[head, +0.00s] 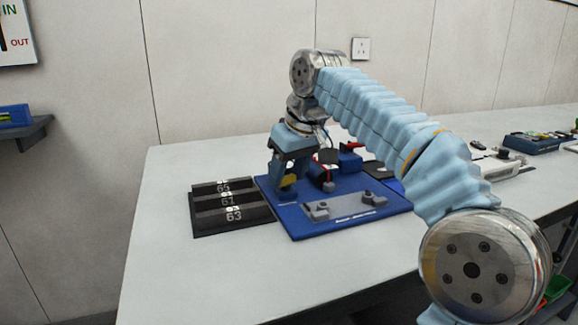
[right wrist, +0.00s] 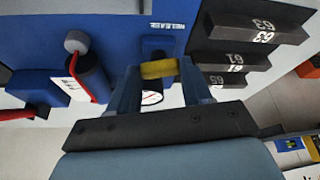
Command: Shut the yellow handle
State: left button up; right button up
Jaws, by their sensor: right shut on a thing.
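The yellow handle (head: 288,181) is at the left part of a blue board (head: 300,228) on the table. My right gripper (head: 287,178) reaches down from above and is shut on the handle. Its fingers hide part of the handle and fitting in the head view. My left gripper is not in view.
A black stepped rack (head: 232,215) with numbers 65, 61 and 63 stands left of the board. A grey bar (head: 350,207) lies on the board's front. A dark cylinder with a red hose (right wrist: 93,78) is beside the fitting. The table's front left is clear.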

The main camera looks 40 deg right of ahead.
jog(key=shift+a+r+m+h+p, duration=0.15)
jog(key=shift+m+h+p, duration=0.4)
jog(key=shift+m, duration=1.15)
jog(key=o, duration=1.1)
jog(key=shift+c, duration=0.2)
jog(key=p+v, duration=0.1)
jog(key=v, duration=1.2)
jog(key=shift+r+p, duration=0.25)
jog(key=shift+p, duration=0.1)
jog(key=shift+a, duration=0.1)
